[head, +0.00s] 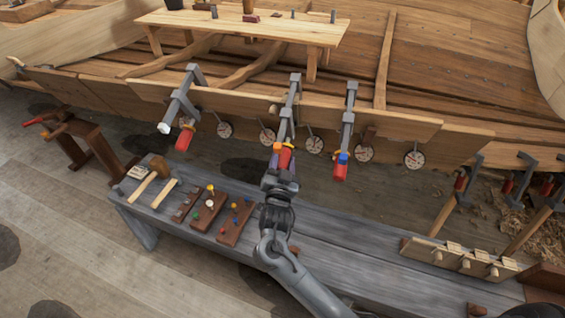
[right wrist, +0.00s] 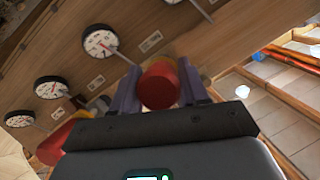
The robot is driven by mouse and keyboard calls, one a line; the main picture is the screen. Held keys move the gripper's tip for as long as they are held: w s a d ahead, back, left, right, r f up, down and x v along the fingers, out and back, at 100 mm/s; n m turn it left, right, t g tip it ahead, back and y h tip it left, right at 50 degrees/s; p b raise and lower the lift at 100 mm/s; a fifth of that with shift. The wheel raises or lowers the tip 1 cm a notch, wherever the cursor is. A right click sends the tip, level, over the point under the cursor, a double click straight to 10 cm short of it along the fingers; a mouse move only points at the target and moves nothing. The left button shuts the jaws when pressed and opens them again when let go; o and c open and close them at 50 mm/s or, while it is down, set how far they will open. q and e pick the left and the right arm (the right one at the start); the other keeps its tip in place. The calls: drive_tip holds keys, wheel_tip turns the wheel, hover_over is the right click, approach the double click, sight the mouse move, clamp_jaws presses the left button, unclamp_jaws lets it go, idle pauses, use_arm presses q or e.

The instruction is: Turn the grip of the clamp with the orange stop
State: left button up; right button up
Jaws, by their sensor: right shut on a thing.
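Three grey bar clamps with red grips hang on the hull's plank. The middle clamp (head: 291,105) has an orange stop (head: 277,147) at the top of its red grip (head: 285,157). My right gripper (head: 280,178) reaches up from below and is shut on this grip. In the right wrist view the grip (right wrist: 158,87) sits between the two fingers, its orange part behind the red end. The right clamp (head: 347,112) has a blue stop (head: 343,156). My left gripper is not in view.
Round dials (head: 314,145) hang along the plank's lower edge, close to the clamps. A grey bench (head: 330,240) below carries a mallet, peg blocks (head: 235,220) and a wooden rack (head: 455,260). More clamps (head: 515,180) stand at the right.

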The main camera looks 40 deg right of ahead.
drive_tip(key=shift+m+t+y+b, duration=0.45)
drive_tip(key=shift+m+t, duration=0.35)
drive_tip(key=shift+m, duration=0.6)
drive_tip(key=shift+t, duration=0.3)
drive_tip(key=o, duration=1)
